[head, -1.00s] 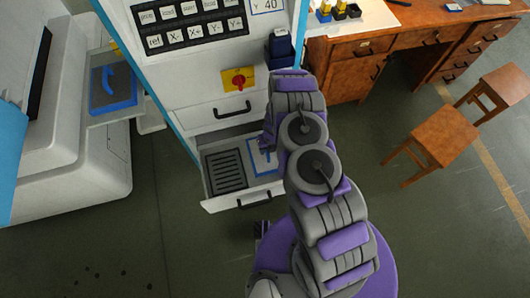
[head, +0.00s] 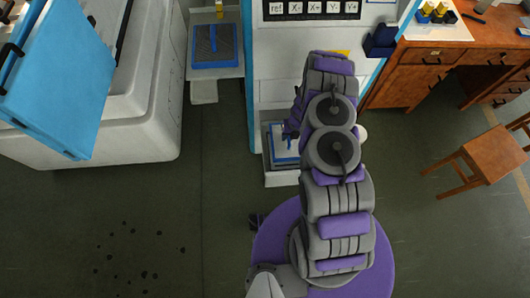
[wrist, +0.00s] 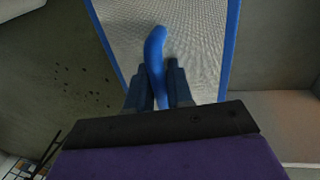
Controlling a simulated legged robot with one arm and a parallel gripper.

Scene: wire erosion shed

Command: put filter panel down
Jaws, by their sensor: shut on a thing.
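The filter panel (wrist: 205,35) is a pale mesh sheet in a blue frame with a curved blue handle (wrist: 155,50). In the wrist view my gripper (wrist: 158,88) is shut on that handle, and the panel extends beyond the fingers. In the head view a small part of the blue-framed panel (head: 284,156) shows beside my gripper (head: 291,133), low in front of the white cabinet. My arm hides the rest. I cannot tell whether the panel touches anything beneath it.
A blue-edged dark mat (head: 215,47) lies on a white side shelf (head: 230,72), back left. A blue door (head: 60,85) juts out at the left. A wooden desk (head: 440,62) and stool (head: 482,160) stand at the right.

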